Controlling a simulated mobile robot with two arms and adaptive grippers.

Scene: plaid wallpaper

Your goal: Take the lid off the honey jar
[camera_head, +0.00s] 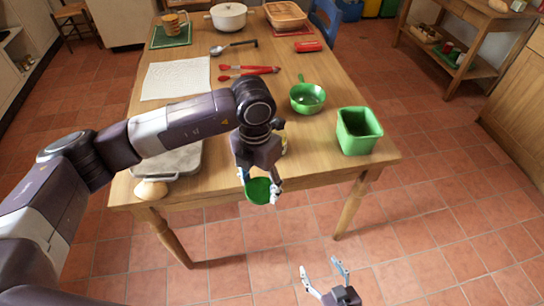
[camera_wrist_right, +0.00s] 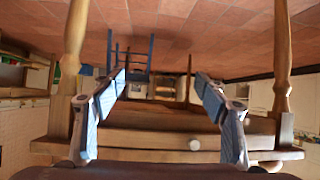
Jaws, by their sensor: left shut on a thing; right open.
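My left gripper (camera_head: 259,184) is shut on a round green lid (camera_head: 258,193), held just off the table's front edge. The honey jar (camera_head: 284,141) stands on the table behind that gripper. Only a yellowish strip of it shows, the rest hidden by my left wrist. The lid is apart from the jar, on its near side. My right gripper (camera_head: 321,268) is open and empty, low in front of the table. Its two spread fingers also show in the right wrist view (camera_wrist_right: 160,80), with nothing between them.
The floor right of the table is clear.

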